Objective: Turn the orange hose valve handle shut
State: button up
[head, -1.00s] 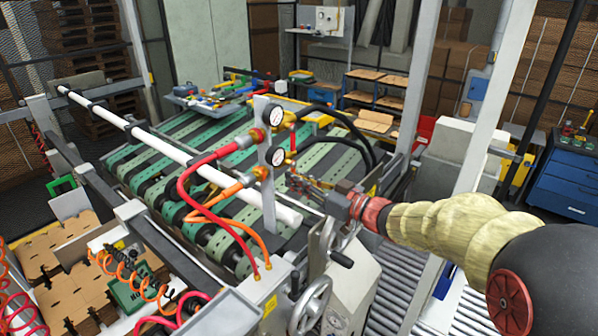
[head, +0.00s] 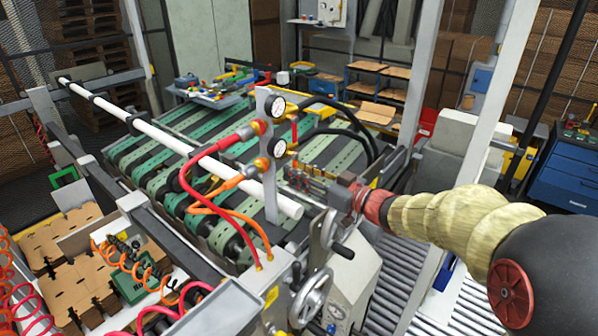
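A grey upright post (head: 268,200) carries two round gauges, an upper gauge (head: 276,106) and a lower gauge (head: 277,148). An orange hose (head: 228,184) joins an orange valve fitting (head: 261,164) on the post's left side, beside the lower gauge. I cannot make out its handle as a separate part or how far it is turned. My gripper (head: 290,178) is just right of the post, a little below the lower gauge, pointing left. It looks apart from the valve. Its fingers are small and blend into the machine behind, so their opening is unclear.
A red hose (head: 196,165) loops from the upper fitting. Black hoses (head: 345,115) arch right of the gauges. A white bar (head: 180,145) crosses behind the post. A handwheel (head: 311,298) and a crank (head: 334,232) stand below my arm.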

jog(key=v, duration=1.2)
